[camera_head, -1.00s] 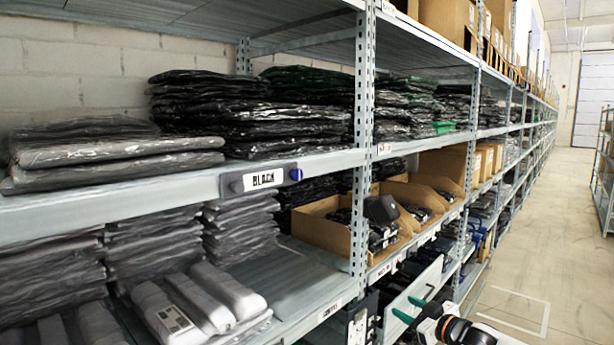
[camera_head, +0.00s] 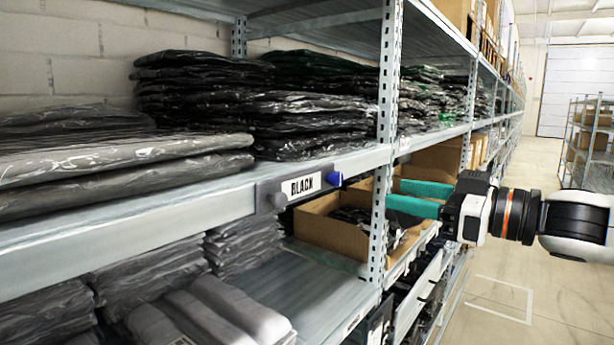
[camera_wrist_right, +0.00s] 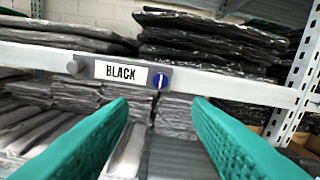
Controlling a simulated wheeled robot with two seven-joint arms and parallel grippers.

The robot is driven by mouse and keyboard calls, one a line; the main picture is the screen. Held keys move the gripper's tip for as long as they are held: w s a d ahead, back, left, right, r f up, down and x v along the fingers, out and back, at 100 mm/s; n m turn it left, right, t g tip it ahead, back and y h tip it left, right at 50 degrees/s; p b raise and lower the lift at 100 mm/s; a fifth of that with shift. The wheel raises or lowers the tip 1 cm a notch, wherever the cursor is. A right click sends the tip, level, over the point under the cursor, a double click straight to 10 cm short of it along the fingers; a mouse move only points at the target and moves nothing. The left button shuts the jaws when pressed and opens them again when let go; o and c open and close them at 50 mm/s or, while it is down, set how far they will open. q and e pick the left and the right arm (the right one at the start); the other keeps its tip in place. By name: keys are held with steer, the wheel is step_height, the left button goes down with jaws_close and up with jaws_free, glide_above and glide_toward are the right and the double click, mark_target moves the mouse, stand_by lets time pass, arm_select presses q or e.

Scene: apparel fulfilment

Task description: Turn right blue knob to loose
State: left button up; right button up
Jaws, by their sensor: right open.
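The right blue knob (camera_head: 335,179) sits at the right end of the grey label holder marked BLACK (camera_head: 301,186), on the front edge of the shelf. In the right wrist view the knob (camera_wrist_right: 160,81) faces me, with a pale upright mark on it. A grey knob (camera_head: 279,201) is at the holder's left end. My right gripper (camera_head: 402,197) comes in from the right, its two green fingers open and empty, pointing at the holder. The fingertips are apart from the knob, to its right. In the right wrist view the knob shows between and beyond the fingers (camera_wrist_right: 158,103). My left gripper is not seen.
A perforated steel upright (camera_head: 387,110) stands right of the holder, close to my right fingers in the picture. Bagged black garments (camera_head: 205,105) lie on the shelf above. A cardboard bin (camera_head: 335,235) is below. The aisle floor (camera_head: 500,290) is clear.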

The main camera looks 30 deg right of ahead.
mark_target(340, 180)
steer(key=p+x, duration=0.1)
steer(key=x, duration=0.2)
steer(key=p+x, duration=0.1)
steer(key=x, duration=0.2)
steer(key=r+p+x, duration=0.1)
steer(key=x, duration=0.2)
steer(key=shift+a, duration=0.1)
steer(key=shift+w+a+f+p, duration=0.1)
steer(key=shift+w+p, duration=0.3)
steer(key=shift+p, duration=0.15)
steer(key=shift+w+a+p, duration=0.1)
steer(key=shift+w+p, duration=0.2)
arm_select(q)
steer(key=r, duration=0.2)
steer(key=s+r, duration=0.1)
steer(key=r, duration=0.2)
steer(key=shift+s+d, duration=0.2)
arm_select(e)
steer(key=shift+f, duration=0.15)
